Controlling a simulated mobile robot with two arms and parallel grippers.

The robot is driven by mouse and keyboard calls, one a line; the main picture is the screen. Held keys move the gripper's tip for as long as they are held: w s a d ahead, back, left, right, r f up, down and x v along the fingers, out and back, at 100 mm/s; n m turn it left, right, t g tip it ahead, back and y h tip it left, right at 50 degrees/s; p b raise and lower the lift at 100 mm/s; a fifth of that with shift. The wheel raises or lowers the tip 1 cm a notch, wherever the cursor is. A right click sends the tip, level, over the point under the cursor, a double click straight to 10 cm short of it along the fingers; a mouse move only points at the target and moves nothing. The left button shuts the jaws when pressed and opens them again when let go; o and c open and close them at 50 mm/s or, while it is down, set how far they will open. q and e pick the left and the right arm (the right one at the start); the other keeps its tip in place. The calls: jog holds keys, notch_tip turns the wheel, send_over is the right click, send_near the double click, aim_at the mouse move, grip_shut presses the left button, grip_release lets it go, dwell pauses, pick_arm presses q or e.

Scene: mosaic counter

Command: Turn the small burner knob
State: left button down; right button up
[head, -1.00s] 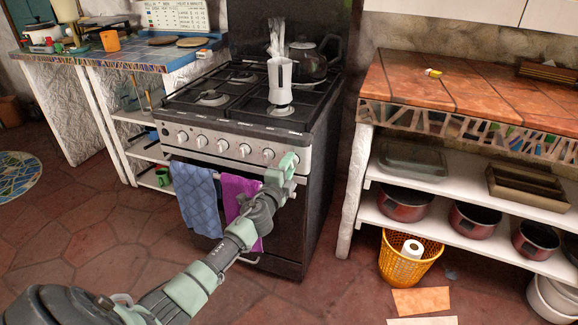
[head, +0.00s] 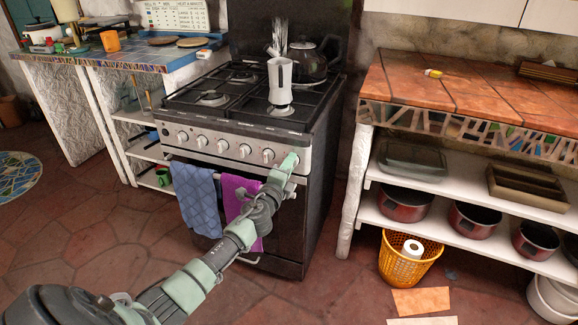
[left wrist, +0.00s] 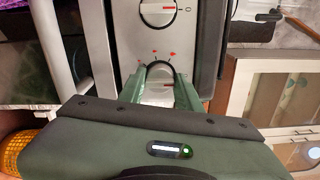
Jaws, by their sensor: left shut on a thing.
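The stove (head: 247,120) has a silver front panel with a row of white burner knobs. My left gripper (head: 289,164) is at the right end of this row, against the panel. In the left wrist view its two green fingers (left wrist: 162,80) stand on either side of a knob (left wrist: 158,92) and are shut on it. That knob is hidden behind the gripper in the head view. Red marks show on the panel beside the knob. The neighbouring knob (head: 268,155) is free and also shows in the left wrist view (left wrist: 158,12). My right gripper is not in view.
A blue towel (head: 196,197) and a purple towel (head: 237,195) hang on the oven door handle, near my left arm. A white jug (head: 280,82) and a dark kettle (head: 309,62) stand on the stove top. A tiled counter with shelves (head: 415,180) is at the right.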

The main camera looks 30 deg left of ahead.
pick_arm(q)
jog(key=c, duration=1)
grip_release()
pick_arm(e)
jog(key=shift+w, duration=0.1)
pick_arm(q)
jog(key=shift+s, duration=0.25)
jog(key=v, duration=0.7)
jog(key=shift+p, duration=0.45)
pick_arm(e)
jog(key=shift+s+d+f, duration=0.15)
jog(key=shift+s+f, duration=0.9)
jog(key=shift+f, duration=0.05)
pick_arm(q)
jog(key=shift+s, duration=0.1)
